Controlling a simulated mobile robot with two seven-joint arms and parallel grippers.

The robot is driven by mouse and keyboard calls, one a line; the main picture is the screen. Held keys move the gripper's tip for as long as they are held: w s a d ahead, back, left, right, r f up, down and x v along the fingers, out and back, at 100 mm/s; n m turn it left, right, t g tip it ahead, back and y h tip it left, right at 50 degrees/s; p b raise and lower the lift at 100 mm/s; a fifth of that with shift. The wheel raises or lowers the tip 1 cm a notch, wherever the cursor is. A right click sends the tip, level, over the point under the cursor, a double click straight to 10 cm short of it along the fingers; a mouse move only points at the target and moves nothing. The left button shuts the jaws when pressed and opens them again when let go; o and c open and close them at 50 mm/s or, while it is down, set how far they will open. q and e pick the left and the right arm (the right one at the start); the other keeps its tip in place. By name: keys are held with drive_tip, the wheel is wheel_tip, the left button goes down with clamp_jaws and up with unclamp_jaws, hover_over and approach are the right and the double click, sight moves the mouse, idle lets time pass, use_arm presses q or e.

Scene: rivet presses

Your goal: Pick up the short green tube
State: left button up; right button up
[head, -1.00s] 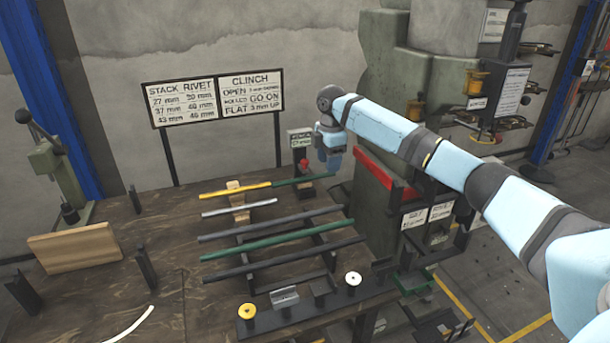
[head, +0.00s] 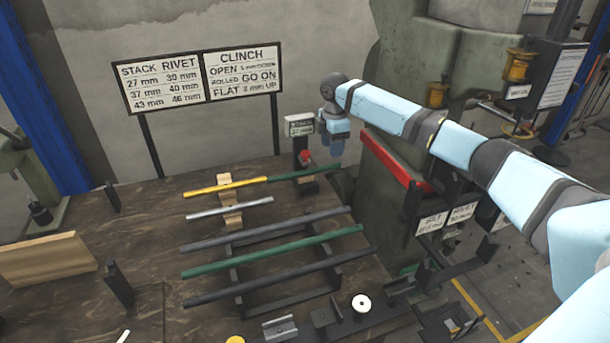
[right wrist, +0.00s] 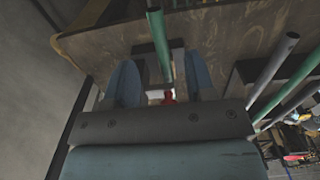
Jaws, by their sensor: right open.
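The short green tube (head: 300,174) lies at the back of the wooden bench, end to end with a yellow tube (head: 205,189). Its right end reaches a small stand with a red knob. My right gripper (head: 335,148) is above and near that right end, apart from the tube as far as I can tell. In the right wrist view the jaws (right wrist: 162,78) are open and empty, with the short green tube (right wrist: 158,42) showing between and beyond the two fingers. A longer green tube (head: 275,252) lies on the front rack. My left gripper is out of view.
Dark grey tubes (head: 265,232) lie on the rack beside the long green one, and a short silver tube (head: 228,208) lies behind them. The stand with the red knob (head: 305,158) is close to my right gripper. A red-topped machine part (head: 395,160) stands to the right.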

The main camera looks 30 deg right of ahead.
sight(330, 165)
wheel_tip(330, 165, down, 8)
drive_tip(key=shift+a+r+b, duration=0.1)
drive_tip(key=shift+a+b, duration=0.05)
drive_tip(key=shift+b, duration=0.45)
clamp_jaws()
